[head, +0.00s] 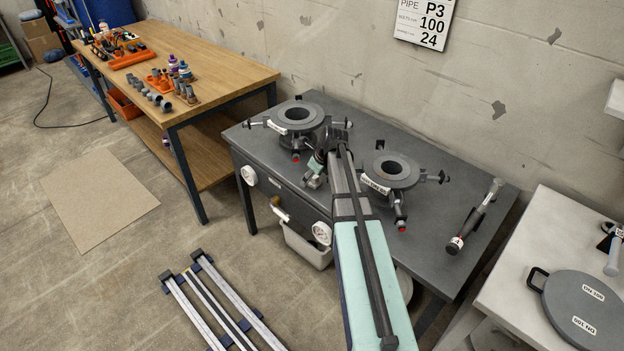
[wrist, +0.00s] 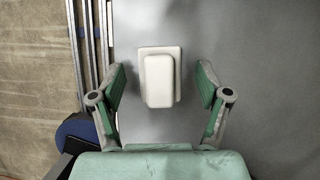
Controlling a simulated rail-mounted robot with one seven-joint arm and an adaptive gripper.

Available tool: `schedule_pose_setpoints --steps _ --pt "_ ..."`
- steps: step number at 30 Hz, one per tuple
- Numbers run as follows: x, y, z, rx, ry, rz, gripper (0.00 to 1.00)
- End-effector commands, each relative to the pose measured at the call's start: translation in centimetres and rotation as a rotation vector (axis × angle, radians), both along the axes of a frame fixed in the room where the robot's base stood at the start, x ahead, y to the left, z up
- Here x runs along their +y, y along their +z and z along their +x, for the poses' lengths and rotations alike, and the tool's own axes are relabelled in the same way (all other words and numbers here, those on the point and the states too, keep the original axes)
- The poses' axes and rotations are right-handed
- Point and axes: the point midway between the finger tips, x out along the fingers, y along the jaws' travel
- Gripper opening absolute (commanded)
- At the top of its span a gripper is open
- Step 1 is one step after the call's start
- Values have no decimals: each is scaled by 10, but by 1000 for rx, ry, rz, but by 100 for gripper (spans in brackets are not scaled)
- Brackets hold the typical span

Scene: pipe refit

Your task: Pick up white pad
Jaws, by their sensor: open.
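The white pad (wrist: 158,76) is a small pale block with rounded corners and a raised narrower part. In the wrist view it lies on a plain grey surface (wrist: 250,60), near that surface's left edge. My gripper (wrist: 161,84) is open, with one green-padded finger on each side of the pad. A visible gap separates each finger from the pad, and the jaws hold nothing. In the head view my gripper (head: 315,172) is over the front part of the dark grey workbench (head: 445,195), between two flanged fittings. I cannot make out the pad there; my arm blocks much of that spot.
The left flanged fitting (head: 299,115) and the right flanged fitting (head: 391,171) stand close on either side of my arm. A tool with a dark handle (head: 474,217) lies at the bench's right. Gauges (head: 322,233) stick out at the front. A wooden table (head: 215,62) stands left.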

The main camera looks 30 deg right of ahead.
Motion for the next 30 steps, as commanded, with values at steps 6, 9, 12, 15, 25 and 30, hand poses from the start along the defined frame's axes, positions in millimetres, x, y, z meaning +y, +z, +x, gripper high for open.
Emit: schedule_pose_setpoints --steps 6,9,12,15,25,30 --pt "1 -2 1 -1 0 0 76" --pt "1 -2 1 -1 1 0 51" --pt "1 -2 1 0 1 0 16" --pt "1 -2 1 0 1 0 12" --pt "1 -1 1 0 1 0 12" --pt "1 8 1 0 1 0 12"
